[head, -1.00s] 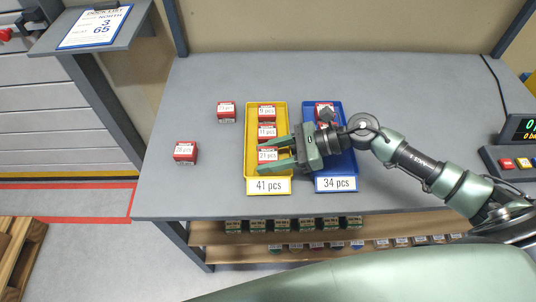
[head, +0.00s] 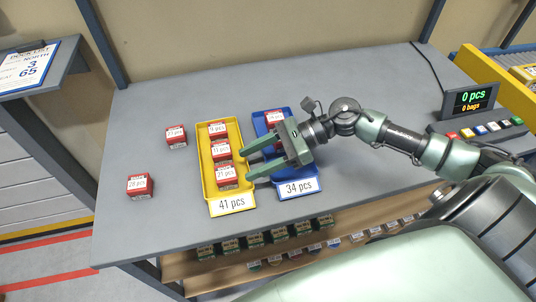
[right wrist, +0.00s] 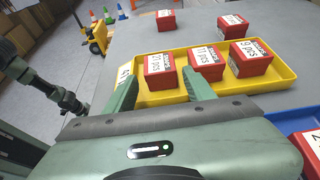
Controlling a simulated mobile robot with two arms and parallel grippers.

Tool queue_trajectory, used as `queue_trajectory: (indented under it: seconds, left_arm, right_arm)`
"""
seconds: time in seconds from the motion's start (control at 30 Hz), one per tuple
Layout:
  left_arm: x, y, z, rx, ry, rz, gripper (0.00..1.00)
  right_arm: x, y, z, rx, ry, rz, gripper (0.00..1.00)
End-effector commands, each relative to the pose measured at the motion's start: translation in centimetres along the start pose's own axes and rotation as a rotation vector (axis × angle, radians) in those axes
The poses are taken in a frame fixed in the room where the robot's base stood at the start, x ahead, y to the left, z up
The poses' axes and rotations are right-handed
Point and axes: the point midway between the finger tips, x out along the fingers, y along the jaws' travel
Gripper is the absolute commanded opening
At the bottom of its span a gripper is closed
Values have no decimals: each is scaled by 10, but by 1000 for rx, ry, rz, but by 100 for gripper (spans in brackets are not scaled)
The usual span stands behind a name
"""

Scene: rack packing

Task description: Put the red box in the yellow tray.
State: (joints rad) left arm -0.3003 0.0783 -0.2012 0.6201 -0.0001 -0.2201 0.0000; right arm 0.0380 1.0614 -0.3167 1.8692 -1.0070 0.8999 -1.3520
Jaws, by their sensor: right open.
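The yellow tray (head: 237,205), labelled 41 pcs, holds three red boxes in a row: far (head: 217,129), middle (head: 220,149) and near (head: 226,174). The near box also shows in the right wrist view (right wrist: 159,75). Two more red boxes stand loose on the table left of the tray, one farther back (head: 176,138) and one nearer (head: 140,186). My right gripper (head: 248,161) is open and empty, its fingertips by the tray's right edge, pointing left. In the right wrist view, the near box stands just beyond the fingers, apart from them. My left gripper is out of view.
A blue tray (head: 298,188), labelled 34 pcs, stands right of the yellow one, partly under my right gripper, with a red box (head: 273,119) at its far end. A counter display (head: 470,99) and button panel stand at the right. The table's left part is mostly clear.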

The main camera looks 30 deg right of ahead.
Motion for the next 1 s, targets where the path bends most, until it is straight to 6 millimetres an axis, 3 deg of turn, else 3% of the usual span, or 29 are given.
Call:
queue_trajectory:
  seconds: [0.1, 0.3, 0.87, 1.0]
  left_arm:
    - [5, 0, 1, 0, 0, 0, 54]
    - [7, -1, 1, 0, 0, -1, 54]
    - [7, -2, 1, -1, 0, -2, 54]
    - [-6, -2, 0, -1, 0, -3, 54]
  right_arm:
    - [-22, 1, -2, 1, 5, 1, 54]
    - [-43, 1, -1, 0, 2, 2, 54]
    - [-46, 0, 1, -1, -1, 1, 54]
    - [-50, 0, 12, -2, -1, 1, 54]
